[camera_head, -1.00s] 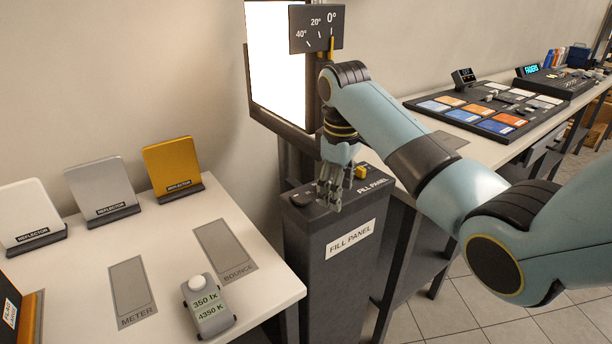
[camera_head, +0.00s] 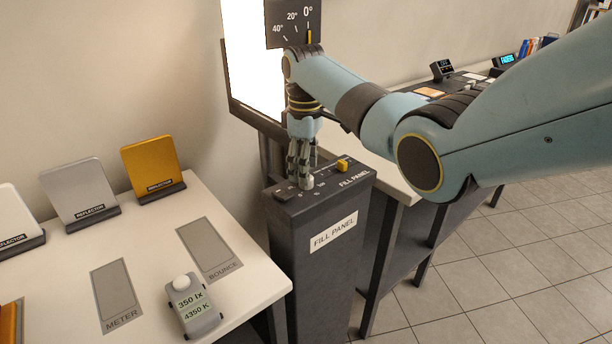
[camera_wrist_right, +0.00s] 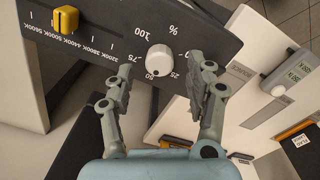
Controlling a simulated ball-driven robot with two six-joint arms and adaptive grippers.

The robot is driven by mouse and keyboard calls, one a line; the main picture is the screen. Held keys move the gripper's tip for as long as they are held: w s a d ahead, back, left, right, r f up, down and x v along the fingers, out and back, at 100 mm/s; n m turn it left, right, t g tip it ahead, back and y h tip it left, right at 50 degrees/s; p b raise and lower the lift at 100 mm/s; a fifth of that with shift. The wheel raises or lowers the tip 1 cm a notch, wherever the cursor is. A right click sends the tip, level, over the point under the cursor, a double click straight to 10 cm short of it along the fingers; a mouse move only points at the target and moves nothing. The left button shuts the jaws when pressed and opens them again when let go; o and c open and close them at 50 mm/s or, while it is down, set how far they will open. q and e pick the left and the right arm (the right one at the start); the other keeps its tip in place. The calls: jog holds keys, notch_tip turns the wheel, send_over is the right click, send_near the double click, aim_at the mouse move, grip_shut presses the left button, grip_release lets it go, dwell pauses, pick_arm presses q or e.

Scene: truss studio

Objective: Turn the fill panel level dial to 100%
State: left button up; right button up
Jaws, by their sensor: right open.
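The dark fill panel (camera_head: 322,250) stands as a post with a white label on its front. Its level dial is a white round knob (camera_wrist_right: 159,58) in the right wrist view, ringed by printed numbers 25, 50, 75 and 100; its exact setting is too small to read. In the head view the dial (camera_head: 306,183) sits under my fingers. My right gripper (camera_wrist_right: 164,76) is open, with one finger on either side of the knob and gaps beside it. It points down at the panel top in the head view (camera_head: 303,180). My left gripper is not in view.
A yellow slider (camera_head: 343,165) is on the panel's right, by the Kelvin scale. A tilt scale plate (camera_head: 292,22) and a bright light (camera_head: 250,60) rise behind. The left table holds a light meter (camera_head: 193,305) and reflectors (camera_head: 153,168).

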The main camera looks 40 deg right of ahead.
jog(key=shift+f, duration=1.45)
grip_shut()
jog(key=shift+r+m+p, duration=0.15)
jog(key=shift+m+p, duration=1)
jog(key=shift+m, duration=0.35)
jog(key=shift+m+p, duration=0.6)
jog(key=shift+m, duration=0.5)
jog(key=shift+m+p, duration=0.35)
jog(key=shift+m, duration=0.75)
